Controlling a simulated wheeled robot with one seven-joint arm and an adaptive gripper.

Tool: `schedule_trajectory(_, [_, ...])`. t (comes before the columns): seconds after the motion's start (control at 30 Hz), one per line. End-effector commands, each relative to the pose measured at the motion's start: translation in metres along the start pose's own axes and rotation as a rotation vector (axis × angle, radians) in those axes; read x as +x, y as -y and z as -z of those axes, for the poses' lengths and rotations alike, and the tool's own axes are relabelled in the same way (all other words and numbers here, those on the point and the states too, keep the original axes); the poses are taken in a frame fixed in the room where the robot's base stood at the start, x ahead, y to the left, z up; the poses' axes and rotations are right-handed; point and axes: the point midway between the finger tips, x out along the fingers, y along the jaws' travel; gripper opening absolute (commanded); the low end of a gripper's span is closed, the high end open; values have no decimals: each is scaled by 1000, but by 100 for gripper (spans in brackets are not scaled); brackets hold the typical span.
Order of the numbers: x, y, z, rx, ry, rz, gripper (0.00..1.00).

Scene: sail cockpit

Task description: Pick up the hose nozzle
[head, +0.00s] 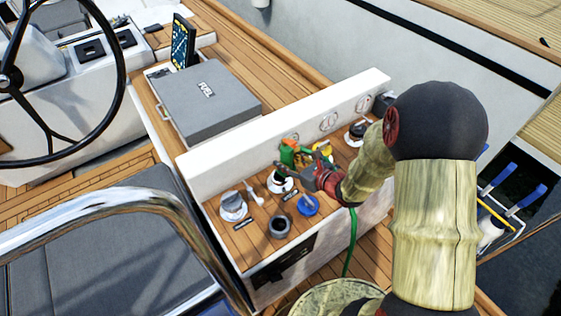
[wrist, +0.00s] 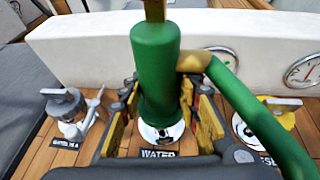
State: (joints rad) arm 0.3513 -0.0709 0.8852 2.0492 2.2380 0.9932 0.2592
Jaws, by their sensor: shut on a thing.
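The hose nozzle is a green cylinder with a brass tip; it stands between my fingers in the wrist view (wrist: 156,75) and shows small in the head view (head: 287,154). A brass fitting joins it to a green hose (wrist: 262,122) that bends down to the right. My gripper (wrist: 160,115) is shut on the nozzle, a finger on each side; it also shows in the head view (head: 296,172). The nozzle is roughly upright above the deck fitting labelled WATER (wrist: 158,154). I cannot tell whether its lower end touches anything.
The wooden shelf holds a grey-capped fitting (head: 233,206), a dark cup (head: 279,226), a blue cap (head: 308,204), a yellow cap (head: 323,149) and a black cap (head: 357,132). A white wall (head: 240,143) with gauges stands behind. A grey FUEL box (head: 207,97) sits beyond it.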

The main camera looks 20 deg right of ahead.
Motion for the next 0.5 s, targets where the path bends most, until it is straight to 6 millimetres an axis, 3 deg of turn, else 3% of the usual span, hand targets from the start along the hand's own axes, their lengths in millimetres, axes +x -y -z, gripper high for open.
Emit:
schedule_trajectory(0.13, [-38,7,-26,-2,4,6,0])
schedule_trajectory(0.3, [-78,15,-22,0,2,7,0])
schedule_trajectory(0.5, [-109,20,-22,-1,2,4,0])
